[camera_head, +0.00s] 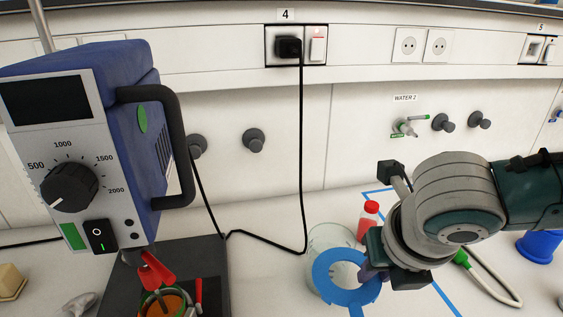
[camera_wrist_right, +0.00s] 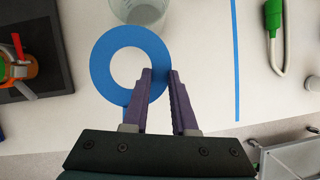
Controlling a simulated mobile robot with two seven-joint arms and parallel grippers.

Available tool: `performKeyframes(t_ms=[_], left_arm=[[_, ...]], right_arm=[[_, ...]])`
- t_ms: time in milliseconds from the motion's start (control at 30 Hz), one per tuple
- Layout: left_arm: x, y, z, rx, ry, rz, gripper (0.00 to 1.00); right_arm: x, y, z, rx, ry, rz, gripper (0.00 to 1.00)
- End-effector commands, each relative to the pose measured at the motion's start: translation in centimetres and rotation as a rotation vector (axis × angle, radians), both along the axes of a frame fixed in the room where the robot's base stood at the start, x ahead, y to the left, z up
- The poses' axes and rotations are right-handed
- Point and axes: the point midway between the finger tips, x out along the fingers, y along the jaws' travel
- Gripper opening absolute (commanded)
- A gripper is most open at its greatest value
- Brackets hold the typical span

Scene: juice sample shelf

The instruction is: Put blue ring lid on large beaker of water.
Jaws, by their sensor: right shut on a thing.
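The blue ring lid (camera_head: 323,282) is a flat ring with a large hole, and it also shows in the right wrist view (camera_wrist_right: 103,75). My right gripper (camera_head: 371,273) is shut on the right side of the ring; its purple fingers (camera_wrist_right: 160,72) show in the wrist view. The clear beaker (camera_head: 328,238) stands on the bench behind the ring, and the ring hides its lower part in the head view. In the wrist view the beaker (camera_wrist_right: 140,11) is cut off at the top edge, just beyond the ring. My left gripper is not in view.
A blue overhead stirrer (camera_head: 135,65) stands at the left, with a vessel of orange liquid (camera_head: 165,303) below it. Blue tape (camera_head: 440,298) marks the bench. A hose with a green fitting (camera_head: 462,259) lies at the right.

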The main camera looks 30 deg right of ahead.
Motion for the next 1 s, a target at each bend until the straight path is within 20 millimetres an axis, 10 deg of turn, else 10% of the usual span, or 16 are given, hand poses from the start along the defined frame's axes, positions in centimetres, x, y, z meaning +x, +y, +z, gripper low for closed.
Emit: performKeyframes(t_ms=[1000], left_arm=[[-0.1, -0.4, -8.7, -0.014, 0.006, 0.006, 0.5]], right_arm=[[8.4, -3.9, -0.7, 0.001, -0.004, -0.002, 0.0]])
